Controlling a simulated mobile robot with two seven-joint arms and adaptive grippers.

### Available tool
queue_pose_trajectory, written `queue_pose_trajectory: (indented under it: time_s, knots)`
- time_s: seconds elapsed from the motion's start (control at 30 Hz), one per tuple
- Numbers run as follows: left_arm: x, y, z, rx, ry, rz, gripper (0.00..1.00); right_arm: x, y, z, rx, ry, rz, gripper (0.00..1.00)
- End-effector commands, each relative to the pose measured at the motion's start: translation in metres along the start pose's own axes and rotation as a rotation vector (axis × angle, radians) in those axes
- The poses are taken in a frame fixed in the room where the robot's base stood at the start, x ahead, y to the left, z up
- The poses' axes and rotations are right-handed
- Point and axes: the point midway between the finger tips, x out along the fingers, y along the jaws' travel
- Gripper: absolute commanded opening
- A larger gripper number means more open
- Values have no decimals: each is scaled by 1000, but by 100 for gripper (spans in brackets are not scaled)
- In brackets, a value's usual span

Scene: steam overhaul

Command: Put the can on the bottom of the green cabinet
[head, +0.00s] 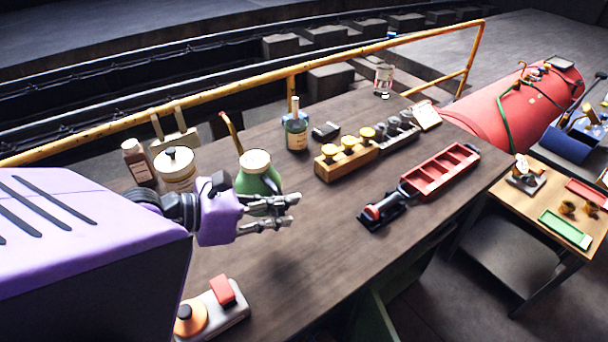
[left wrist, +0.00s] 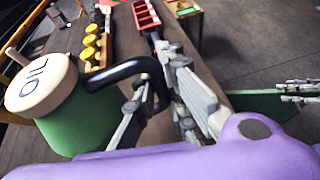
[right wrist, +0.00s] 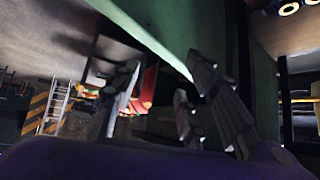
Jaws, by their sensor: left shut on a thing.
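The can is a green oil can (head: 258,180) with a cream lid, at the middle left of the workbench in the head view. In the left wrist view the can (left wrist: 78,122) shows "OIL" on its lid and a black curved handle. My left gripper (head: 292,211) is shut on that handle, with the can beside the fingers. I cannot tell whether the can touches the bench. My right gripper (right wrist: 165,105) is open and empty, close to dark green panels (right wrist: 235,60) that seem part of the green cabinet. The cabinet's inside is mostly hidden.
The wooden workbench (head: 330,225) holds a red tray (head: 440,172), a block with yellow knobs (head: 345,157), bottles and jars at the back left, and an orange-topped device (head: 212,310) in front. A yellow rail (head: 380,47) runs behind. The bench's middle front is clear.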

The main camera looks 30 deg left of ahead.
Motion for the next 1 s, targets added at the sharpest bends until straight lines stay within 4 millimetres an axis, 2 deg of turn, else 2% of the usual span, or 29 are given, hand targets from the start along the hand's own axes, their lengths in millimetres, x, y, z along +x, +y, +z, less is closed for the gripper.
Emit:
queue_pose_trajectory:
  time_s: [0.17, 0.47, 0.63, 0.73, 1.0]
  knots:
    - [13, 12, -1, 6, -4, 2, 0, 0, 1, 2, -2, -4, 1, 40]
    - [72, 63, -8, 6, -5, 4, 0, -2, 4, 6, -4, -11, 5, 40]
    - [102, 82, -31, -1, -6, 6, 0, -1, 4, 0, -5, 0, 4, 40]
    - [114, 89, -40, 0, -6, 5, 0, 0, 4, -2, -6, 4, 3, 40]
    - [131, 98, -56, -2, -5, 4, 0, 0, 3, -1, -4, 2, 3, 40]
